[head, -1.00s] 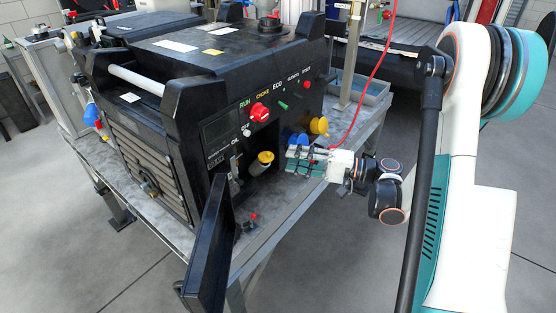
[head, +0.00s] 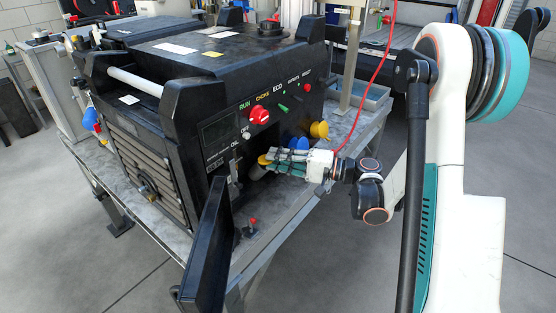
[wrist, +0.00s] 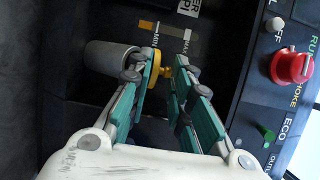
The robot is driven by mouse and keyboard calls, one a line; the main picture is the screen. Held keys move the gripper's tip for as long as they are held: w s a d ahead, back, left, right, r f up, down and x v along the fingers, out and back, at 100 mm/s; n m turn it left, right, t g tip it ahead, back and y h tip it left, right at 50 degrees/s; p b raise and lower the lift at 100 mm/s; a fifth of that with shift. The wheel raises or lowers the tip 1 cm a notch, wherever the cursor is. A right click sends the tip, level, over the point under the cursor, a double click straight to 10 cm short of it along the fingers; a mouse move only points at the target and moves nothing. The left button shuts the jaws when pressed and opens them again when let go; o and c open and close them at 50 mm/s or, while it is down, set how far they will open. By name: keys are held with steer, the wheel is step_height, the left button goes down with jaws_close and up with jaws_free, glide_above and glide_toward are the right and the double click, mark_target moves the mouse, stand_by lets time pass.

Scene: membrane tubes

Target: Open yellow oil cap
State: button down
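The yellow oil cap (head: 264,160) sits on the end of a grey filler tube (wrist: 108,57) in the recess of the black generator. In the wrist view the cap (wrist: 155,68) shows between my fingers, partly covered by the left finger. My gripper (wrist: 166,58) is open, with its fingertips at the cap, one on each side. A gap shows between the cap and the right finger; whether the left finger touches the cap I cannot tell. In the head view the fingers hide part of the tube.
The generator's black flap (head: 206,245) hangs open to the left of my gripper. Blue sockets (head: 298,143) and another yellow cover (head: 319,130) lie just behind my gripper. A red knob (wrist: 292,67) is on the panel. A red cable (head: 378,75) hangs at the right.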

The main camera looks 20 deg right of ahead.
mark_target(272, 145)
steer(key=shift+r, duration=0.1)
steer(key=shift+w+a+r+m+g+h+p, duration=0.25)
steer(key=shift+w+r+m+g+h+p, duration=0.45)
steer(key=shift+p, duration=0.95)
steer(key=shift+s+a+r+m+g+h+p, duration=0.15)
steer(key=shift+r+g+h+p, duration=0.6)
steer(key=shift+h+p, duration=0.75)
steer(key=shift+w+a+r+m+g+h+p, duration=0.4)
steer(key=shift+g+h+p, duration=0.5)
steer(key=shift+p, duration=0.95)
steer(key=shift+d, duration=0.1)
steer(key=c, duration=1.6)
jaws_free()
steer(key=shift+c, duration=0.2)
